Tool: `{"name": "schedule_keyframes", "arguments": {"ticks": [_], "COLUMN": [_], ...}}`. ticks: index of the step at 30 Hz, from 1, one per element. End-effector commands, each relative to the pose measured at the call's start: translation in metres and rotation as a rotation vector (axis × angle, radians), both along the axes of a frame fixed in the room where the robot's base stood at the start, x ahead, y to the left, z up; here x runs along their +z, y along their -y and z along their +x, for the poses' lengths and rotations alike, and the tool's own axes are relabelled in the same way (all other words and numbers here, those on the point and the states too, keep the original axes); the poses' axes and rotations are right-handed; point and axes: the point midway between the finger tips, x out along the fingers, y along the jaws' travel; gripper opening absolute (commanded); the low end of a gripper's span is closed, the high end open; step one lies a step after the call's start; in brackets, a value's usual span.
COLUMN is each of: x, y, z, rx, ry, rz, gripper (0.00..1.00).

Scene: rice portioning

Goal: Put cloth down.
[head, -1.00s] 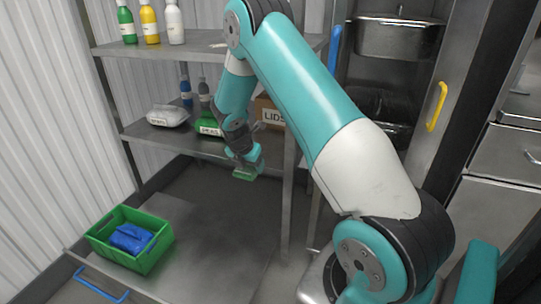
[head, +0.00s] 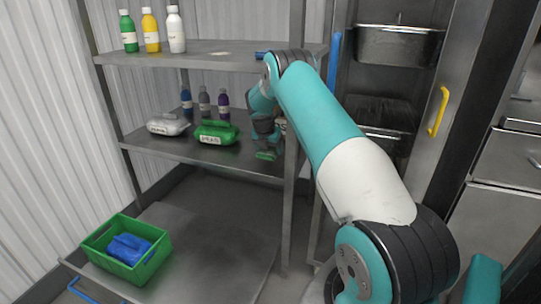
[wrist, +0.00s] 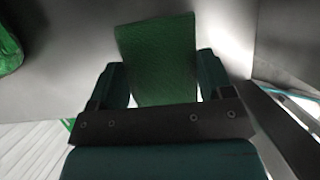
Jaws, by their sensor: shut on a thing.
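My gripper (head: 265,150) is shut on a green cloth (wrist: 158,62), which sits between its two fingers in the wrist view. In the head view the cloth shows as a small green patch (head: 266,156) at the fingertips. My gripper is at the right end of the middle shelf (head: 240,155), near the right post. The grey shelf surface fills much of the wrist view behind the cloth. I cannot tell whether the cloth touches the shelf.
A green labelled bag (head: 217,133), a white bag (head: 168,125) and small bottles (head: 204,100) stand on the middle shelf to the left. The rack's post (head: 293,190) is close on the right. A green crate (head: 152,262) holding something blue sits lower left.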

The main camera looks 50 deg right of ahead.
Motion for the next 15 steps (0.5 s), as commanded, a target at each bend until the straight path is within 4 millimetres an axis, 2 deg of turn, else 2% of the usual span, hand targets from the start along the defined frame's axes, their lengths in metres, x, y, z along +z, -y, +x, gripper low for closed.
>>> {"name": "schedule_keyframes", "arguments": {"ticks": [2,6,15], "x": [-0.004,-0.027,-0.031], "y": [0.011,0.008,0.008], "z": [0.003,0.003,0.003], "rx": [-0.002,0.0,-0.001], "ry": [0.0,-0.003,0.001], "rz": [0.0,0.001,-0.001], "gripper": [0.55,0.55,0.55]}}
